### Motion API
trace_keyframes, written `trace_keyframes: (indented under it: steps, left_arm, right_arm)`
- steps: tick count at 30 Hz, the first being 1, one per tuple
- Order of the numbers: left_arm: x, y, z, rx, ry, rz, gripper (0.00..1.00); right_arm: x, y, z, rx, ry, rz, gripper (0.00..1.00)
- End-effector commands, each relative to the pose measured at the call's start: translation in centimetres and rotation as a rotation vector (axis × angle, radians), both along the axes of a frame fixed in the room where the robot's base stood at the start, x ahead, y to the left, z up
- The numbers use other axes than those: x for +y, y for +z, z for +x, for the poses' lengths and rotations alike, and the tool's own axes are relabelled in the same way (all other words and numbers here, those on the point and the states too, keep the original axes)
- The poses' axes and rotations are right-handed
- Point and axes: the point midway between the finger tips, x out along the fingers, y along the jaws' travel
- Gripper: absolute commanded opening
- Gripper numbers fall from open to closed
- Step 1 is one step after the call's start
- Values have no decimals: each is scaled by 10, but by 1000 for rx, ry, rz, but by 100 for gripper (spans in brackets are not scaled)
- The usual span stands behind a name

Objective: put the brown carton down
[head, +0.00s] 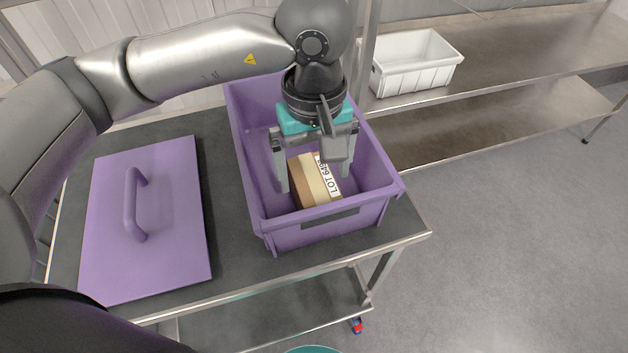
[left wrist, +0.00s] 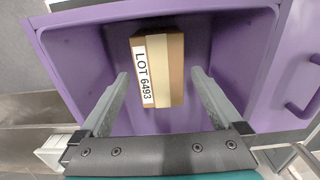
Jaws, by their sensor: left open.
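The brown carton (head: 301,185) has a pale tape strip and a white label reading LOT 6493. It is inside the purple crate (head: 318,238), near the crate's front end. The carton also shows in the left wrist view (left wrist: 172,70), in the crate against the purple floor. My left gripper (head: 308,180) reaches down into the crate from above. Its fingers stand apart on either side of the carton, with gaps visible between fingers and carton in the left wrist view (left wrist: 158,82). My right gripper is not in view.
A purple lid (head: 180,255) with a handle lies on the dark table (head: 225,262) left of the crate. A white bin (head: 415,75) stands on the metal shelf (head: 500,75) at the back right. The crate walls rise around my left gripper.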

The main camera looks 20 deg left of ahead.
Motion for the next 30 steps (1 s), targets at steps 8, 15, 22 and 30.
trace_keyframes:
  steps: [8,15,22,30]
  left_arm:
    - [0,54,0,-2,-1,0,100]
    - [0,69,0,1,0,1,100]
    - [0,69,0,1,0,1,100]
    - [0,69,0,1,0,1,100]
  right_arm:
    - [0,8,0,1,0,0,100]
    - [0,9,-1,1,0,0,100]
    - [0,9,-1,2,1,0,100]
    - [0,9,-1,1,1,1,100]
